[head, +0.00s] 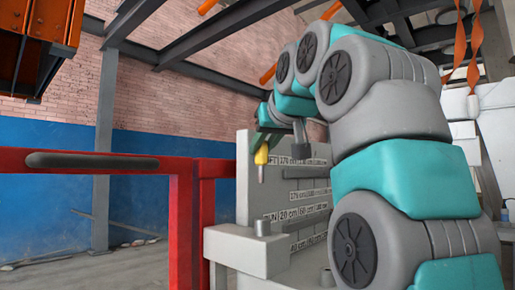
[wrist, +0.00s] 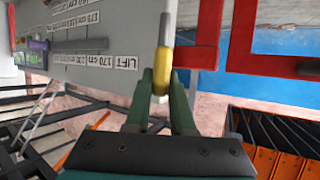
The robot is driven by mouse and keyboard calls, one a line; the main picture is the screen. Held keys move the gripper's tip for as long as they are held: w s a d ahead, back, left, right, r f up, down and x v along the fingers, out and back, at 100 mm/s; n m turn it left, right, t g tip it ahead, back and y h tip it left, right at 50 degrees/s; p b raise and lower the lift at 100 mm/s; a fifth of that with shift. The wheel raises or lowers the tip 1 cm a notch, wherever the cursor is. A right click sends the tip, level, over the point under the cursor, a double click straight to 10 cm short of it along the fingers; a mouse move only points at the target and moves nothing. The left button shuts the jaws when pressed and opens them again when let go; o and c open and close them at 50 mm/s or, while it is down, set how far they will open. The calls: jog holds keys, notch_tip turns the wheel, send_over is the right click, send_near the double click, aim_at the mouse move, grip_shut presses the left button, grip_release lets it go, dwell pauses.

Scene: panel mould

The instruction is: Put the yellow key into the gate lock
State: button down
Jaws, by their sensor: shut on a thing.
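My gripper (head: 266,138) is shut on the yellow key (head: 261,156), high in front of the grey labelled panel in the head view. The key's yellow handle hangs below the fingers, with a thin grey shaft pointing down. In the wrist view, my green fingers (wrist: 161,88) pinch the yellow handle (wrist: 162,72), and the shaft points away from the gripper. The red gate frame (head: 184,215) stands left of the key in the head view. It also shows to the right of the key in the wrist view (wrist: 239,55). I cannot make out the lock.
The grey panel (head: 243,185) with rows of white labels stands behind the key. A grey block with a round peg (head: 262,228) lies below it. A dark bar (head: 90,160) runs along the gate's top rail. Open floor (head: 90,270) shows beyond the gate.

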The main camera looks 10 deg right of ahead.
aim_at(262, 176)
jog(key=shift+s, duration=0.2)
jog(key=shift+s, duration=0.1)
jog(key=shift+f+b, duration=2.6)
jog(key=shift+f, duration=0.4)
jog(key=shift+f+b, duration=1.35)
jog(key=shift+f, duration=0.65)
jog(key=c, duration=0.7)
grip_release()
jog(key=shift+v, duration=3.9)
